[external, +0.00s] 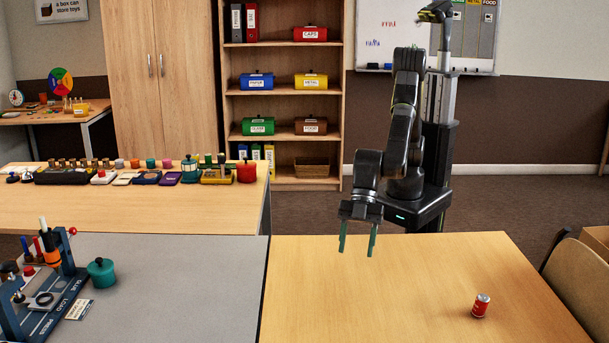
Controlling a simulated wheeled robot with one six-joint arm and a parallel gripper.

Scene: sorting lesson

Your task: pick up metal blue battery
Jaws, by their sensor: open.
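My gripper (357,248) hangs open and empty, its two green fingers pointing down above the far edge of the wooden table (380,300). A small red cylinder with a silver top and a pale label (480,306) stands upright on this table, to the right of my gripper and nearer the camera. It looks like a can or battery. I cannot make out a blue battery in this view; small items on the far left table are too small to tell apart.
A grey-topped table (180,270) adjoins on the left, with a blue press-like device (65,295) and a green lidded pot (102,271). A farther wooden table (120,212) holds a row of small items. A chair (580,275) stands at the right. The wooden table's middle is clear.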

